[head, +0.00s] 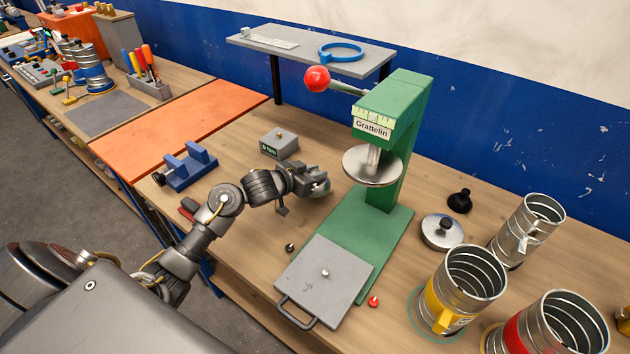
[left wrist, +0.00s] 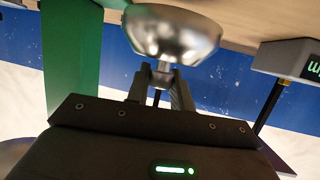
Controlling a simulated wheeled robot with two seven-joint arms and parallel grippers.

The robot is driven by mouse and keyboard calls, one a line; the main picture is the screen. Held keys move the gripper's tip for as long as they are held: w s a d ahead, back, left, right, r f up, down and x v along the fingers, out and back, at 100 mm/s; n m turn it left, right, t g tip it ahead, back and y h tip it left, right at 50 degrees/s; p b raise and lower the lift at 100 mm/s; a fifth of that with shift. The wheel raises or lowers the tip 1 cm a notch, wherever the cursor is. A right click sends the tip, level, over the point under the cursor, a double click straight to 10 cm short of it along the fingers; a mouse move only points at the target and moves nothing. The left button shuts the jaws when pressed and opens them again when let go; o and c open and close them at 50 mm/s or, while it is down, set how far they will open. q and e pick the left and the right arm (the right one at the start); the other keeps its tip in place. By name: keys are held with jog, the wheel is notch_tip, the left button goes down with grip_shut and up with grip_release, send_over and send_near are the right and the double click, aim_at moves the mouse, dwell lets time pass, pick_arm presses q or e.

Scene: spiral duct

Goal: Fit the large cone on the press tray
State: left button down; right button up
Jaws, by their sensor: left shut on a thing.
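My left gripper (head: 312,182) is shut on a shiny silver cone, which I take as the large cone (left wrist: 172,32). In the left wrist view the fingers (left wrist: 162,88) grip its narrow stem, and its wide rounded body lies beyond them. In the head view the gripper hides most of the cone, left of the press. The press tray (head: 345,257) is a flat grey plate with a small central peg and a front handle. It is pulled out on the green base of the press (head: 400,150), nearer than the gripper. My right gripper is not in view.
The press's round metal plate (head: 372,168) hangs right of my gripper. A small grey display box (head: 279,144) and a blue holder (head: 189,166) stand to the left. A red knob (head: 373,301), a lidded disc (head: 442,233) and several metal ducts (head: 466,282) lie right of the tray.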

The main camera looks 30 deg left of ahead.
pick_arm(q)
jog(key=shift+w+f, duration=0.15)
jog(key=shift+w+a+f+p, duration=0.15)
jog(key=shift+f+p, duration=0.35)
jog(key=shift+f, duration=1.2)
jog(key=shift+f, duration=0.15)
jog(key=c, duration=1.2)
grip_release()
jog(key=b+v, duration=0.1)
jog(key=v, duration=1)
jog(key=shift+w, duration=0.1)
jog(key=shift+s+a+r, duration=0.1)
jog(key=shift+s+r, duration=0.2)
jog(key=shift+s, duration=0.3)
